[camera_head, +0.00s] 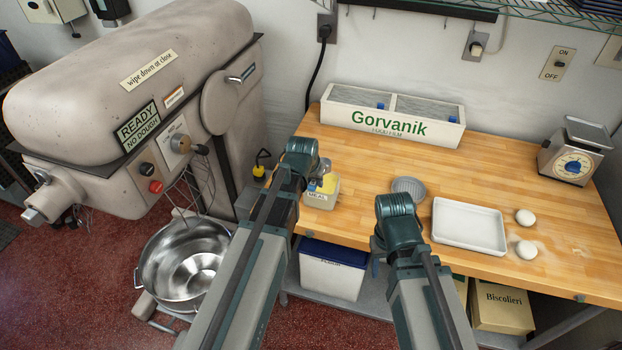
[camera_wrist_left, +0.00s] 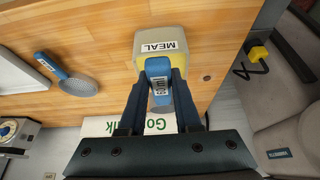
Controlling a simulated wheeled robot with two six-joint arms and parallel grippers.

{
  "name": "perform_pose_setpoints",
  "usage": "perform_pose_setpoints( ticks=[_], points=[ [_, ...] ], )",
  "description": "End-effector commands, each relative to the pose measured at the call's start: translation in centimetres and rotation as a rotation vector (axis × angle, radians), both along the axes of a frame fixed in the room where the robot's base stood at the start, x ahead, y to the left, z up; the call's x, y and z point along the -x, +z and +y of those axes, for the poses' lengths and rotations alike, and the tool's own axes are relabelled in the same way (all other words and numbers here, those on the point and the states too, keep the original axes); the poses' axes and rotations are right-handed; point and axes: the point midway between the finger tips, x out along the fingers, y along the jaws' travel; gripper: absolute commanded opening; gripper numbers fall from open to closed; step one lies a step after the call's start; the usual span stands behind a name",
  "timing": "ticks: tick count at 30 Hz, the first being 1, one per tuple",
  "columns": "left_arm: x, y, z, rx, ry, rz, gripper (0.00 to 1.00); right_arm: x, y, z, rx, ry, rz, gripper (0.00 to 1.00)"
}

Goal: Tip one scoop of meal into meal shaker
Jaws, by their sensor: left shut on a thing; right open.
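The meal shaker (camera_head: 321,198), a pale container with a MEAL label and yellow in it, stands at the table's front-left edge; it also shows in the left wrist view (camera_wrist_left: 150,43). My left gripper (camera_wrist_left: 160,76) is shut on a blue-handled scoop (camera_wrist_left: 160,68) with a small label, close beside the shaker. A grey part below the handle looks like its bowl; its contents cannot be made out. In the head view my left gripper (camera_head: 317,183) is partly hidden by its wrist. My right gripper (camera_head: 376,262) is open and empty by the front edge, mostly hidden by its arm.
A second grey scoop (camera_head: 408,187) lies on the table, its blue handle visible in the left wrist view (camera_wrist_left: 48,62). A white tray (camera_head: 470,246), two dough balls (camera_head: 525,217) and a scale (camera_head: 575,160) are right. The Gorvanik bin (camera_head: 390,140) stands at the back. A mixer (camera_head: 140,110) is left.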

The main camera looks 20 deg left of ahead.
Motion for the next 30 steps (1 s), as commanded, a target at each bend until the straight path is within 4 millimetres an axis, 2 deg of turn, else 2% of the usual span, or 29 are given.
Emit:
perform_pose_setpoints(
  ticks=[8,30],
  points=[
    [0.0,-0.3,0.1,-0.001,0.000,-0.002,0.00,0.0,-0.3,0.0,0.000,0.000,0.000,0.50],
    [0.0,-3.5,0.1,-0.001,0.000,-0.002,0.00,0.0,-3.5,0.0,0.001,0.005,0.000,0.50]
  ],
)
